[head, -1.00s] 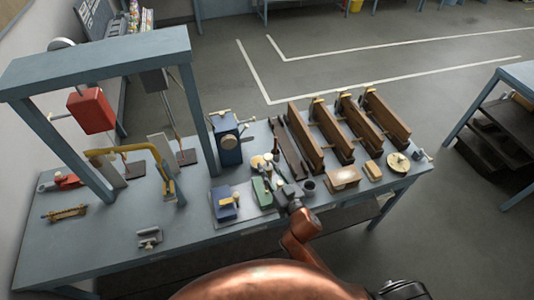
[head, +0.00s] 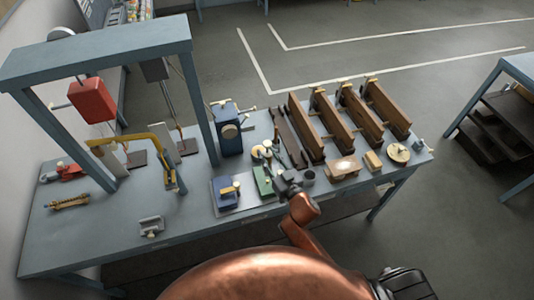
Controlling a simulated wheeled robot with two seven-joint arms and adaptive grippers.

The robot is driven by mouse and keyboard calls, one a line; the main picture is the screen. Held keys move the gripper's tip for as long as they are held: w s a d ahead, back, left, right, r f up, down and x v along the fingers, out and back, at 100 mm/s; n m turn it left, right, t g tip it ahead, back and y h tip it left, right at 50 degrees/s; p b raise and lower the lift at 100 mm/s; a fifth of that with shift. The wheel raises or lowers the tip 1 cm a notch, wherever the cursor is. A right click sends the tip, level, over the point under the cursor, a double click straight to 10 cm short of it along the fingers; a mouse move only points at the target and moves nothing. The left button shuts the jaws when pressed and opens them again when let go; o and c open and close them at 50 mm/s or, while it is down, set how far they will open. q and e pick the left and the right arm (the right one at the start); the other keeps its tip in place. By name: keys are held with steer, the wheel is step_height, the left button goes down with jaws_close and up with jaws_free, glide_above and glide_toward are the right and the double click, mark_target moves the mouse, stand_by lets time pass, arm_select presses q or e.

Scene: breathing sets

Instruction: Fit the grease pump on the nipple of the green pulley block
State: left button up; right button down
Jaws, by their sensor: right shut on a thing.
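The green pulley block (head: 263,181) sits on the workbench near its front edge, just right of the blue block (head: 227,193). My right gripper (head: 276,179) comes in from the front and is at the green block's right side. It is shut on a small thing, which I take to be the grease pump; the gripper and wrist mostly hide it. I cannot tell whether the pump touches the nipple, as the nipple is too small to make out. My left gripper is out of view.
Several wooden pieces (head: 335,122) stand at the back right of the bench (head: 105,240). A dark cup (head: 308,176) is close to the right of my gripper. A steel frame (head: 100,52) with a hanging red block (head: 92,100) stands left. The front left bench is mostly clear.

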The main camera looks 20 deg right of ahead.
mark_target(270, 167)
steer(key=shift+f+b, duration=1.4)
steer(key=shift+f, duration=0.6)
steer(key=shift+f+b, duration=0.55)
steer(key=shift+f, duration=0.55)
steer(key=c, duration=1.5)
jaws_free()
steer(key=shift+f, duration=0.1)
